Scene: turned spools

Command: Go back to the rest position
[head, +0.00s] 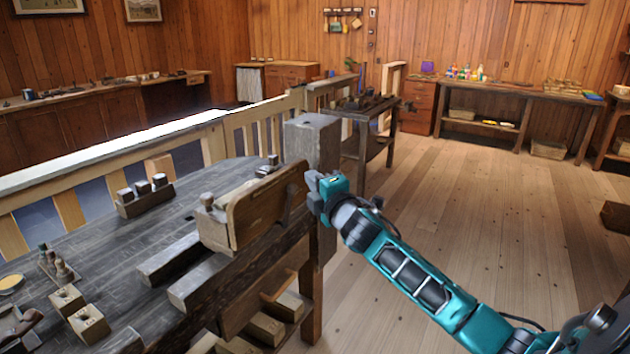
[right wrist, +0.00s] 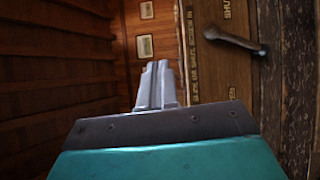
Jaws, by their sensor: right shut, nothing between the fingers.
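My right arm reaches in from the lower right of the head view. Its gripper (head: 316,190) is beside the near right end of the dark workbench (head: 130,250), close to an upright wooden box-like piece (head: 265,208). In the right wrist view the two grey fingers (right wrist: 157,84) lie together with nothing between them. To their right a wooden panel with lettering and a dark handle (right wrist: 236,42) shows close by. I cannot tell whether the gripper touches the wooden piece. My left gripper is not in view.
A thick grey post (head: 312,140) stands at the bench end behind the gripper. Wooden blocks (head: 88,322) and small pegs (head: 60,268) are on the bench. A railing (head: 255,132) runs behind it. The plank floor (head: 480,220) to the right is largely clear.

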